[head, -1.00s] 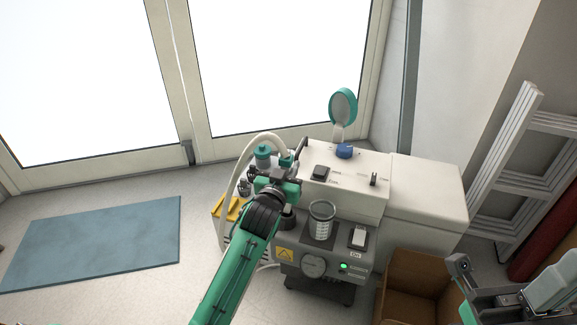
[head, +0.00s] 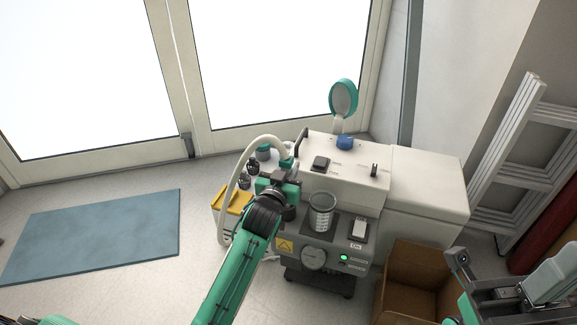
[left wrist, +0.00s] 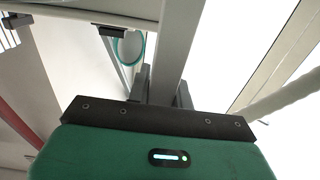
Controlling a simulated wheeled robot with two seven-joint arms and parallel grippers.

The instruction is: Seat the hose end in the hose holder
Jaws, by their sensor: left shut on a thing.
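The cream hose (head: 232,187) rises at the left side of the compressor (head: 344,178) and arches over to the right, down to my left gripper (head: 283,174). The left gripper is shut on the hose end, beside the compressor's left upper edge. A teal part shows at the arch's end, just above the jaws; the tip is hidden by the gripper. In the left wrist view a pale length of hose (left wrist: 284,97) runs along the right. I cannot single out the hose holder. My right gripper (head: 470,282) is at the lower right, away from the compressor; its jaws are unclear.
A clear cup (head: 321,212) stands on the compressor's front ledge. A round teal-rimmed piece (head: 343,98) stands up at its back. An open cardboard box (head: 410,284) is at the front right, a yellow-topped box (head: 236,201) at the left. The floor around the blue mat (head: 95,235) is clear.

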